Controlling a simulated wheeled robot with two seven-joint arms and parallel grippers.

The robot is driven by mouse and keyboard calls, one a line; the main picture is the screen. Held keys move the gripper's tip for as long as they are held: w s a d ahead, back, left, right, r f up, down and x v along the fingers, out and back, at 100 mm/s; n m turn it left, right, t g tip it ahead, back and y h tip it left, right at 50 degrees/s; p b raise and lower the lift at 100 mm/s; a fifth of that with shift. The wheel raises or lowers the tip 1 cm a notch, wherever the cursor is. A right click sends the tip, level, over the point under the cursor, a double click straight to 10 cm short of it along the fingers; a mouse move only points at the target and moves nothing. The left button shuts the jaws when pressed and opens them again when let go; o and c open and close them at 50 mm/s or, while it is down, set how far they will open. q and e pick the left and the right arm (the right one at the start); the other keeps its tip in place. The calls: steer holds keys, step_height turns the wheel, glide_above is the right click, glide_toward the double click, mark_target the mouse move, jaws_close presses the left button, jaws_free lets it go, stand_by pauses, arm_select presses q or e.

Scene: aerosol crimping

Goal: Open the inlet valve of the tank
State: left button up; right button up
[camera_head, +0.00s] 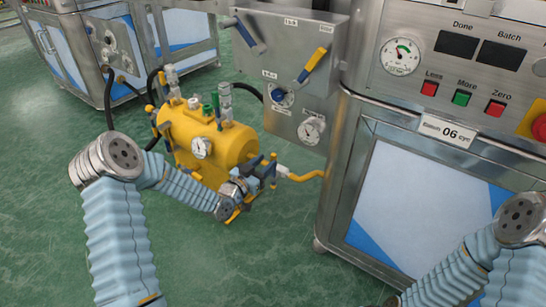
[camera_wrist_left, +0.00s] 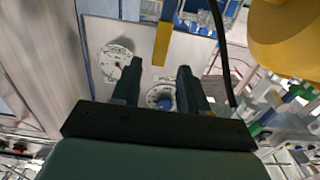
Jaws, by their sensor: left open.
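The yellow tank (camera_head: 222,142) lies on its side on the green floor, left of the machine panel. I cannot tell which fitting is the inlet valve. My left gripper (camera_head: 264,170) is at the tank's right end, by a yellow pipe (camera_head: 303,176), and hides part of that end. In the left wrist view my left gripper (camera_wrist_left: 158,82) is open, with nothing between its fingers. The tank (camera_wrist_left: 285,38) fills that view's upper right corner. My right gripper is out of view.
A steel panel (camera_head: 285,120) behind the tank carries a yellow-handled lever (camera_head: 313,65), a blue knob (camera_head: 280,97) and a gauge (camera_head: 311,130). A large steel cabinet (camera_head: 420,205) stands at right. Black hoses run behind the tank. The floor in front is clear.

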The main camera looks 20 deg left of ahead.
mark_target(272, 157)
arm_select(q)
steer(key=x, duration=0.5)
steer(key=shift+d, duration=0.1)
steer(key=shift+c, duration=0.2)
jaws_close()
